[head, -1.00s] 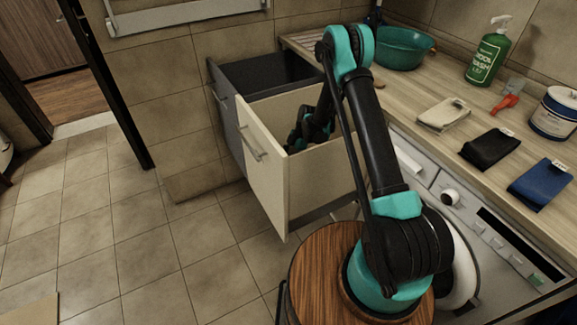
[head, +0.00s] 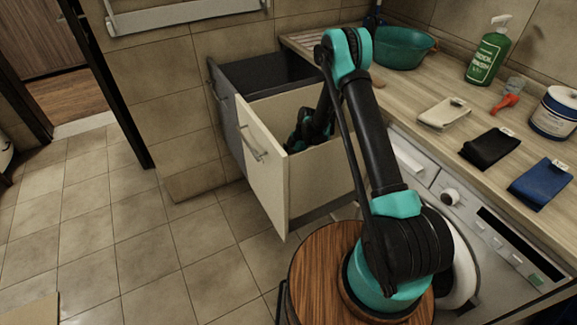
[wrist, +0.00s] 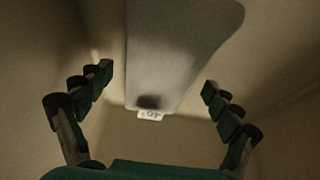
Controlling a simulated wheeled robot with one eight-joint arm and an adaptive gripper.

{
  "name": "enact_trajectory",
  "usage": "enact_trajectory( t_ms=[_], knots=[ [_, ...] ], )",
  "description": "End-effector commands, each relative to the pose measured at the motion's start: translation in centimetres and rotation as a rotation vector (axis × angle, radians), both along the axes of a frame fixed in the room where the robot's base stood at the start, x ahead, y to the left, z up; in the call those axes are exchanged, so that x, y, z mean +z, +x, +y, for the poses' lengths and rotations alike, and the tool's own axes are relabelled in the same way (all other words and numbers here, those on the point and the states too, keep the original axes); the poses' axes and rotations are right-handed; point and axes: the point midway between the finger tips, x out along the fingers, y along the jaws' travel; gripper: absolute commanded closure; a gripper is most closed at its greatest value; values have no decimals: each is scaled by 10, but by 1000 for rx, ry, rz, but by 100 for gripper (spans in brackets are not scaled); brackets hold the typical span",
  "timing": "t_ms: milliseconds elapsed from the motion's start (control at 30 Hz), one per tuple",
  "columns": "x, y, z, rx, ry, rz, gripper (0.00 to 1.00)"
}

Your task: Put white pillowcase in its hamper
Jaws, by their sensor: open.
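My gripper (wrist: 157,80) is open inside the cream pull-out hamper (head: 266,180), with its fingers spread wide. In the wrist view a pale, flat cloth (wrist: 175,45) with a small white tag lies beyond and between the fingers, apart from both; it looks like a white pillowcase inside the hamper. In the head view my gripper (head: 303,135) is partly hidden by the hamper's walls, and that cloth is hidden there. Another off-white folded cloth (head: 443,113) with a tag lies on the counter.
A dark grey pull-out (head: 226,118) stands open behind the cream one. The counter (head: 400,92) holds a black cloth (head: 488,149), a blue cloth (head: 540,186), a green bottle (head: 487,58), a teal basin (head: 402,50) and a white tub (head: 555,113). The tiled floor at left is clear.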

Motion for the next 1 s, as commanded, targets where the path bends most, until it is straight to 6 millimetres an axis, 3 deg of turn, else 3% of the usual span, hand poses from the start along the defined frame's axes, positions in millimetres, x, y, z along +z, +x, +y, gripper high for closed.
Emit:
enact_trajectory(
  t_ms=[167,600,800,1000],
  knots=[
    [19,4,-6,-1,0,0,9],
    [96,22,-33,-1,0,0,9],
    [110,25,-38,0,0,0,9],
    [112,26,-38,0,0,0,9]
  ],
)
